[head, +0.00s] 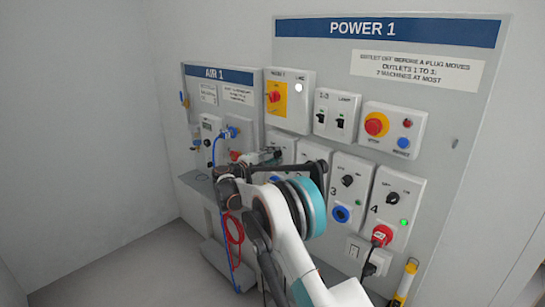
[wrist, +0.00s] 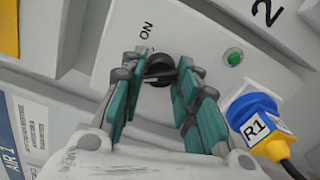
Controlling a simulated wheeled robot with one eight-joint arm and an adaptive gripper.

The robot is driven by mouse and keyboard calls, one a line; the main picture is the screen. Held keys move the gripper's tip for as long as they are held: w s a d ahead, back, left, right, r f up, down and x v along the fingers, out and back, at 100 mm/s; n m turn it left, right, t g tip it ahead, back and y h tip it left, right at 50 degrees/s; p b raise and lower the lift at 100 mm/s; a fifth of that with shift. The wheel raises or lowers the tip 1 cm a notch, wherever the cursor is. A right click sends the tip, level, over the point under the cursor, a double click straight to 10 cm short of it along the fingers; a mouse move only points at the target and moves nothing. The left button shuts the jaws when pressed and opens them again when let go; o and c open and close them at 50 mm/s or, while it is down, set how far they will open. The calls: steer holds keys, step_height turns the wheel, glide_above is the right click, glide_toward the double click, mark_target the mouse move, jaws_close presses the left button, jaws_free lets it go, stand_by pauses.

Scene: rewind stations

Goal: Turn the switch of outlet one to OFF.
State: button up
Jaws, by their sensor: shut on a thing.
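In the wrist view, the switch of outlet one is a black round knob (wrist: 159,66) on a light grey box (wrist: 200,42). The word ON is printed beside it; no OFF mark can be seen. My gripper (wrist: 165,74) has its teal-padded fingers on both sides of the knob, shut on it. A green lamp (wrist: 233,57) and a blue and yellow plug marked R1 (wrist: 258,122) are on the same box. In the head view my gripper (head: 268,156) reaches the panel and my arm hides most of outlet one.
A neighbouring box marked 2 (wrist: 267,12) is close by. In the head view, outlets 3 (head: 350,191) and 4 (head: 394,205) stand to the right, with a red plug (head: 381,235) in 4. The AIR 1 panel (head: 222,90), with hoses, is to the left.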

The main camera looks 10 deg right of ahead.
steer(key=shift+n, duration=1.3)
steer(key=o, duration=1.1)
steer(key=shift+c, duration=0.2)
steer(key=shift+a, duration=0.15)
steer(key=v, duration=1.2)
